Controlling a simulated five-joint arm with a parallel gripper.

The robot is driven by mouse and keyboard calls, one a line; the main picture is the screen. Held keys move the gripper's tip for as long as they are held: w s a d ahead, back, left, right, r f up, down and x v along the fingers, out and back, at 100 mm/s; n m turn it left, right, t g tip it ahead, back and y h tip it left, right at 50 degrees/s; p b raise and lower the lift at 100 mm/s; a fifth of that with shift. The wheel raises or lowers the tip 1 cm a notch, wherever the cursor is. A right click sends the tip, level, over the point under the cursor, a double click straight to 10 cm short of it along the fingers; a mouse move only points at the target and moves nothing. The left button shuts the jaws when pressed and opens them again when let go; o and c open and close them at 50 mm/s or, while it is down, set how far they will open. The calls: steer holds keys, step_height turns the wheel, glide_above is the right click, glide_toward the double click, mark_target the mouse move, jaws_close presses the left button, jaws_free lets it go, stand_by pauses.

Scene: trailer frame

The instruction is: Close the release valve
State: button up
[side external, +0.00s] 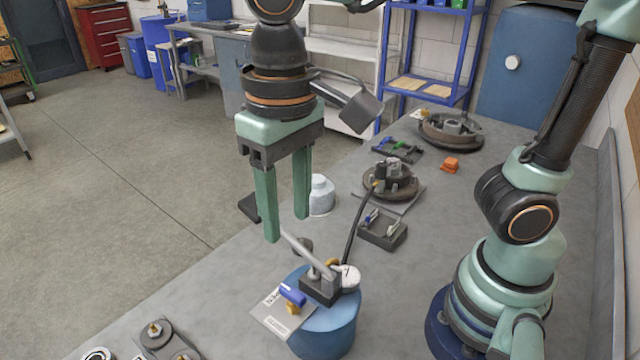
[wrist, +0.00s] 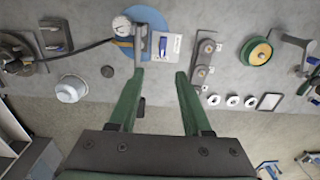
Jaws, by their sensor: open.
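A blue cylindrical tank (side external: 325,338) stands on the bench with a dark valve block (side external: 320,291) on top. A blue handle (side external: 292,295) with a brass part below it sits at the block's left side; I take this as the release valve. A long grey bar (side external: 309,254) slopes up from the block. In the wrist view, the blue handle (wrist: 163,46) lies beside the grey bar (wrist: 138,48). My gripper (side external: 287,228) is open and empty, pointing down above the tank. One fingertip is close to the bar's raised end; I cannot tell whether they touch.
A white round gauge (side external: 346,279) and a black hose (side external: 360,225) are at the tank's right. A labelled card (side external: 283,312) juts out at its front left. A grey tray (side external: 382,230) and a white-blue pot (side external: 321,196) stand behind. The right bench surface is mostly clear.

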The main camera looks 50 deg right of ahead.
mark_target(292, 291)
steer(key=f, duration=1.2)
steer(key=shift+s+a, duration=0.2)
steer(key=shift+a, duration=0.15)
jaws_close()
